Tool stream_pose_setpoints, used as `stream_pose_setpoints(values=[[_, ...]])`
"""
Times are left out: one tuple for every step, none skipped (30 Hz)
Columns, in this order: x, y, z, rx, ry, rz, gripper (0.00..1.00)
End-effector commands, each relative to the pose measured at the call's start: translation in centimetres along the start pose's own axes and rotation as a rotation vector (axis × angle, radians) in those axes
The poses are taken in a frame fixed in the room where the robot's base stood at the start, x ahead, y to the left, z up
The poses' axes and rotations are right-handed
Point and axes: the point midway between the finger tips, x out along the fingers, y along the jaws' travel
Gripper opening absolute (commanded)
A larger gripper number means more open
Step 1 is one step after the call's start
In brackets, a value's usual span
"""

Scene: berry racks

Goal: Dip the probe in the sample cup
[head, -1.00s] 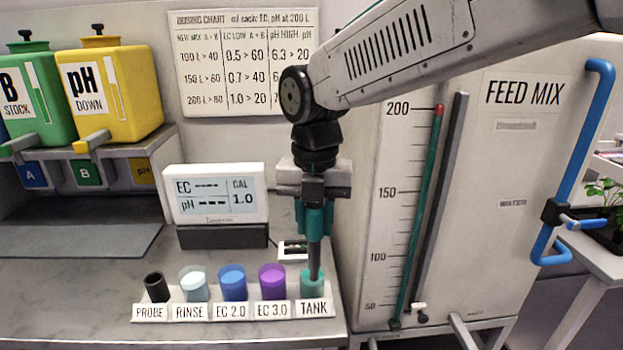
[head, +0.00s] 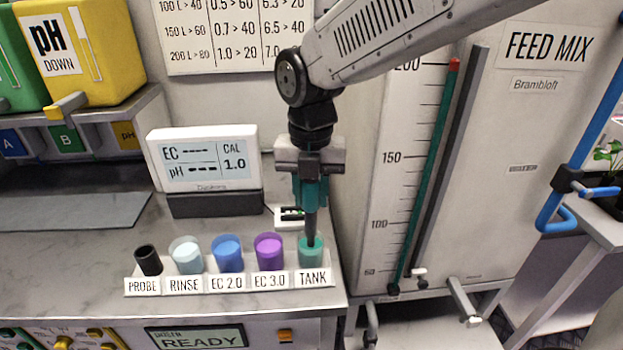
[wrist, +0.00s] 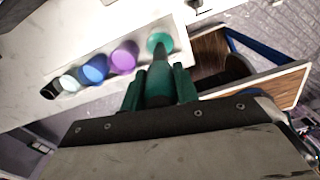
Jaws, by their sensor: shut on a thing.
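My gripper (head: 311,192) is shut on the probe, a dark stick with a teal upper part (head: 311,222), held upright. The probe's lower tip is at the mouth of the green cup (head: 311,252) labelled TANK, at the right end of the cup row. In the head view the tip overlaps the cup's rim; I cannot tell how deep it is. In the wrist view the green cup (wrist: 159,41) lies just beyond the probe (wrist: 160,75) between the teal fingers. The black probe holder (head: 148,261) stands at the left end of the row.
Beside the green cup stand the purple EC 3.0 cup (head: 268,252), the blue EC 2.0 cup (head: 227,254) and the pale RINSE cup (head: 186,255). The meter (head: 203,160) behind shows dashes. The FEED MIX tank (head: 500,150) is close on the right.

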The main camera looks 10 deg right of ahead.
Motion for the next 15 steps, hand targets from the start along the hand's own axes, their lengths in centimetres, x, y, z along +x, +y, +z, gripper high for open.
stream_pose_setpoints(values=[[0.5,0.0,0.0,-0.001,0.001,-0.001,0.07],[0.8,0.0,-0.1,-0.001,0.002,-0.001,0.07],[1.1,0.0,-0.1,-0.001,0.001,-0.001,0.07],[1.4,0.0,-0.1,-0.001,0.001,-0.001,0.07],[1.7,0.0,-0.1,-0.001,0.002,-0.001,0.07],[2.0,0.1,-0.1,-0.002,0.002,-0.002,0.07],[2.2,0.1,-0.1,-0.002,0.002,-0.002,0.07],[2.5,0.1,-0.1,-0.002,0.001,-0.001,0.07],[2.7,0.1,-0.1,-0.002,0.001,-0.001,0.07],[2.9,0.1,-0.1,-0.002,0.001,-0.001,0.07],[3.0,0.1,-0.1,-0.002,0.001,-0.001,0.07],[3.2,0.1,-0.1,-0.002,0.001,-0.001,0.07],[3.4,0.1,-0.1,-0.002,0.001,-0.001,0.07],[3.5,0.1,-0.1,-0.002,0.001,0.000,0.07],[3.6,0.1,-0.1,-0.002,0.000,0.000,0.07]])
